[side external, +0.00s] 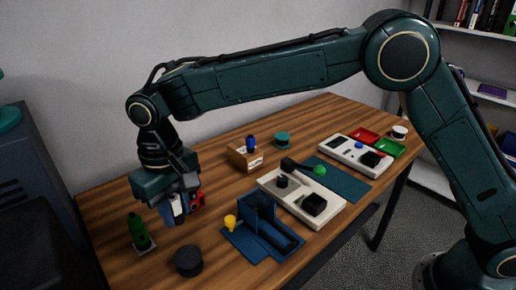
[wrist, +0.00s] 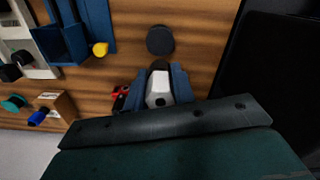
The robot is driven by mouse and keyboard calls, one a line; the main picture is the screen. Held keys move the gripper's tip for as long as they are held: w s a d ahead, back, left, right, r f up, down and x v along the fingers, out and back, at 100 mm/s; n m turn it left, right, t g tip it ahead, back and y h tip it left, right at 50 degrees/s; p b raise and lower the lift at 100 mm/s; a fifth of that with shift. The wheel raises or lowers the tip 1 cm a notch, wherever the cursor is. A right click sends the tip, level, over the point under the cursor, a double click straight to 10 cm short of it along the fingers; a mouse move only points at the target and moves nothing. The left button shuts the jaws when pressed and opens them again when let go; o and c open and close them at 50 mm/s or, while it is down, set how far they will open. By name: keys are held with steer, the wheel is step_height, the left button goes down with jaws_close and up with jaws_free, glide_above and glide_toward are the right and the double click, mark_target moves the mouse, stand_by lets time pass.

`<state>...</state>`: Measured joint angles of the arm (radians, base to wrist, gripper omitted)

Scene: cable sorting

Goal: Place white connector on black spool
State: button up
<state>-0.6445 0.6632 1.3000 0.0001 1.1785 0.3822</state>
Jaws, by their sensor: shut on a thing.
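The white connector (side external: 178,206) is between the fingers of my gripper (side external: 179,212), held above the table at the near left. In the wrist view the connector (wrist: 159,92) sits between the two blue fingers of my gripper (wrist: 160,88), with a dark end pointing up the picture. The black spool (side external: 188,262), a short dark cylinder, stands on the table near its front edge, below and slightly right of my gripper. The wrist view shows the spool (wrist: 160,40) just beyond the connector's dark end, with nothing on it.
A green bottle-shaped thing (side external: 138,232) stands left of the spool. A blue holder (side external: 262,238) with a yellow piece (side external: 230,221) is to the right. A red thing (wrist: 120,97) lies beside my fingers. A wooden block (side external: 243,157) and pale boxes (side external: 298,197) stand farther back.

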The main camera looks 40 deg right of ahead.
mark_target(188, 256)
steer(key=shift+f, duration=5.55)
steer(key=shift+f, duration=0.15)
steer(key=o, duration=1)
step_height(188, 256, up, 12)
steer(key=shift+f, duration=0.1)
steer(key=shift+r, duration=0.3)
steer(key=shift+d, duration=0.1)
